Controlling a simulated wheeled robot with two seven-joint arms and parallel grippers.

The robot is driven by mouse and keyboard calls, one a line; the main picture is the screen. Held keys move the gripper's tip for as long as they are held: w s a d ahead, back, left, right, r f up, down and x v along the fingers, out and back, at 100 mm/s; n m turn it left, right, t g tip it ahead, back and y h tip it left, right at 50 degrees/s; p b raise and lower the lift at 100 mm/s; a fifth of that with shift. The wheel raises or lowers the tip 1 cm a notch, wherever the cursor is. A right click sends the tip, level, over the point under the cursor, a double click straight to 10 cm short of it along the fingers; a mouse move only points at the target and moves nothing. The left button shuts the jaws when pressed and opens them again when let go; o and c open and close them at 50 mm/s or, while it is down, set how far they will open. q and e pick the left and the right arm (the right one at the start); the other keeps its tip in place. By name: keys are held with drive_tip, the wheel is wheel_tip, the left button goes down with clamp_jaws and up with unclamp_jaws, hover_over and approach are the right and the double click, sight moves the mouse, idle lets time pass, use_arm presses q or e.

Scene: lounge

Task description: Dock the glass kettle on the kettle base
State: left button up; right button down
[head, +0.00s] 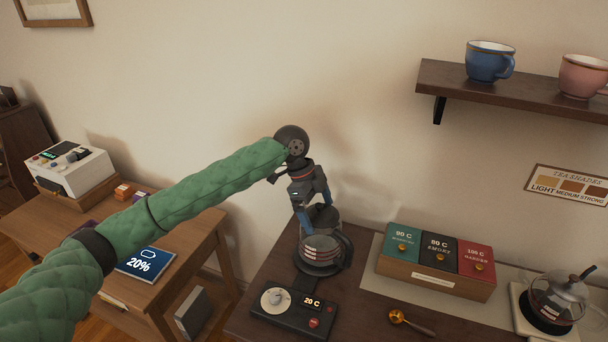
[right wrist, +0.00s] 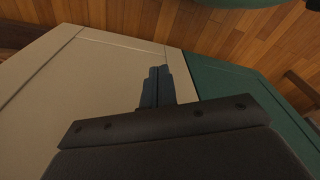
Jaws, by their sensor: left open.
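The glass kettle (head: 318,248), with a dark lid and a black handle on its right, stands upright near the table's left back edge in the head view. It is on or just above a dark round plate. The black kettle base (head: 293,312) has a panel reading "20 C" in front of the kettle. Whether the kettle is fully seated is hard to tell. My left gripper (head: 312,212) is open, with its blue fingers at the kettle's top, partly covering it. My right gripper (right wrist: 157,88) looks shut and empty in the right wrist view, away from the kettle.
A box of tea tins (head: 437,281) stands right of the kettle, with a spoon (head: 411,322) before it. A glass teapot (head: 558,297) stands at far right. A shelf (head: 520,88) with cups hangs above. A side table (head: 175,262) is at left.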

use_arm(q)
drive_tip(key=shift+p+v, duration=1.05)
drive_tip(key=shift+v, duration=0.55)
drive_tip(key=shift+p+v, duration=0.75)
drive_tip(key=shift+v, duration=0.35)
drive_tip(key=shift+p+v, duration=0.6)
drive_tip(key=shift+v, duration=0.35)
drive_tip(key=shift+p+v, duration=0.85)
drive_tip(key=shift+v, duration=0.5)
use_arm(e)
drive_tip(key=s+d+f, duration=0.4)
drive_tip(key=s+f, duration=0.5)
drive_tip(key=shift+d+f, duration=0.3)
drive_tip(key=shift+d, duration=0.05)
